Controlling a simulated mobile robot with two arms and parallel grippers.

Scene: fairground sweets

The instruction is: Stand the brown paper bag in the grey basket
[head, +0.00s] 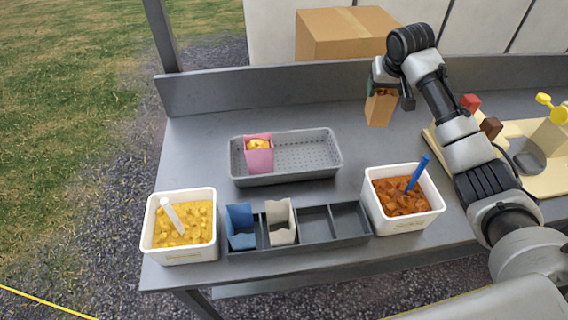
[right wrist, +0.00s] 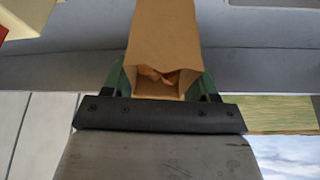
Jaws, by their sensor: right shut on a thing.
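The brown paper bag (head: 379,109) is held in the air by my right gripper (head: 383,91), above the back right part of the table. In the right wrist view the bag (right wrist: 165,35) sits between the two fingers of the gripper (right wrist: 160,85), and its open mouth shows orange-brown contents. The grey basket (head: 315,153) stands on the table, to the left of and below the bag in the head view. A pink bag (head: 259,160) with yellow contents stands in the basket's left end; the basket's right part is empty. My left gripper is not in view.
A divided grey tray (head: 320,222) holds a blue bag (head: 241,227) and a white bag (head: 281,222). White tubs of yellow (head: 209,248) and orange-brown (head: 405,225) pieces flank it. A cardboard box (head: 345,35) stands behind the table's raised back edge (head: 230,92).

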